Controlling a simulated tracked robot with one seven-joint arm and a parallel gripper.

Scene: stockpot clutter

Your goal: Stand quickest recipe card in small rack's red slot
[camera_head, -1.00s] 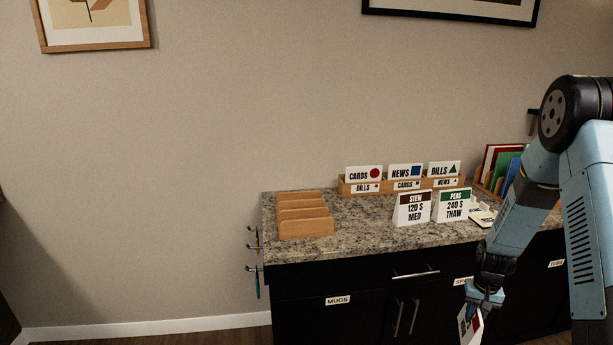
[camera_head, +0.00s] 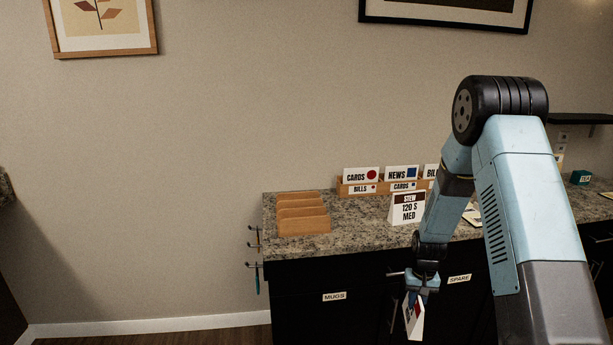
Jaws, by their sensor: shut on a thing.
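My gripper (camera_head: 421,290) hangs in front of the cabinet doors, below the counter edge. It is shut on a white card (camera_head: 413,317), which hangs tilted beneath it and shows red and dark marks too small to read. A recipe card reading "STEW 120 S MED" (camera_head: 407,209) stands on the counter. A wooden rack with several dividers (camera_head: 303,222) stands at the counter's left end and looks empty. A long wooden holder (camera_head: 349,191) behind has signs "CARDS" with a red circle (camera_head: 361,175) and "NEWS" with a blue square (camera_head: 401,174). I cannot tell which slot is red.
The granite counter (camera_head: 350,235) is clear between the empty rack and the stew card. My arm hides much of its right part. Hooks (camera_head: 254,265) stick out at its left end. A dark shelf (camera_head: 582,119) is at right.

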